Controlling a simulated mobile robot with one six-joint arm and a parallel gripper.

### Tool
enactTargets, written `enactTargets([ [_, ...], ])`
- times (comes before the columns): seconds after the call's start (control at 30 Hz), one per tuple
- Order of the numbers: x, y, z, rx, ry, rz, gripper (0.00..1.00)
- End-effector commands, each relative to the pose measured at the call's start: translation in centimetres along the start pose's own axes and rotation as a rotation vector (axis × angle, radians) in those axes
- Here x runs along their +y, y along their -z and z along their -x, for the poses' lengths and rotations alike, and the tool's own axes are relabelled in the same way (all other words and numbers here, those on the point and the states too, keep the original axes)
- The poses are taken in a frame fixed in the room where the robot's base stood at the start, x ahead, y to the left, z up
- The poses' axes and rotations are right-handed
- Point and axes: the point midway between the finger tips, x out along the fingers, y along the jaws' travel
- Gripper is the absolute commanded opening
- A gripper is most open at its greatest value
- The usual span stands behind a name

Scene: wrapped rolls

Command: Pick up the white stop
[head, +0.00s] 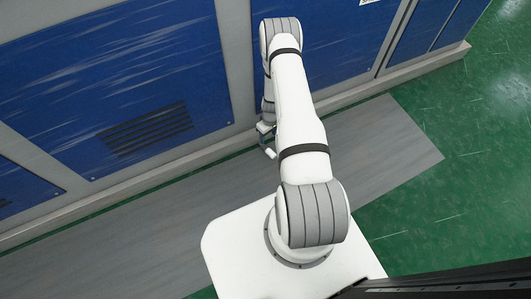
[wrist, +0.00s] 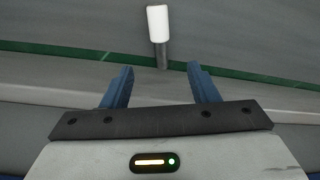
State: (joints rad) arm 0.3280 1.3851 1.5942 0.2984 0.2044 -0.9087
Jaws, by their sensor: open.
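The white stop (wrist: 158,24) is a short white cylinder on a dark grey stem in the wrist view. It lies ahead of my gripper (wrist: 160,72), roughly in line with the gap between its two blue fingers. The fingers are apart, and nothing is visibly clamped between them. The stem's lower end reaches close to the level of the fingertips; I cannot tell whether it is between them in depth. In the head view a small white piece, seemingly the stop (head: 271,153), shows just below my gripper (head: 264,128), which is partly hidden by my arm.
Blue panels (head: 120,80) in grey frames stand along the far side, with a vented grille (head: 148,128) at left. A grey strip (head: 385,140) lies on the green floor (head: 470,180) along their base. Open floor is at the right.

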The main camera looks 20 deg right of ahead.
Motion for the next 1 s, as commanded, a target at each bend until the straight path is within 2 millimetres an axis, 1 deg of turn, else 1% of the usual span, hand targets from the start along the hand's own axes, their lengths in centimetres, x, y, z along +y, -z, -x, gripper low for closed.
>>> enactTargets([
  [0.03,0.0,-0.5,-1.7,-0.005,0.002,0.002,0.54],
  [0.1,0.1,-0.8,-2.8,-0.006,0.001,0.006,0.54],
  [0.3,-0.1,-0.9,-5.2,-0.008,0.001,0.013,0.54],
  [0.47,-0.3,-0.9,-6.5,-0.009,0.001,0.016,0.54],
  [0.7,-0.6,-0.8,-10.2,-0.009,0.002,0.018,0.54],
  [0.8,-0.6,-0.8,-10.9,-0.008,0.002,0.019,0.54],
  [1.0,-0.6,-0.7,-10.8,-0.008,0.002,0.019,0.54],
])
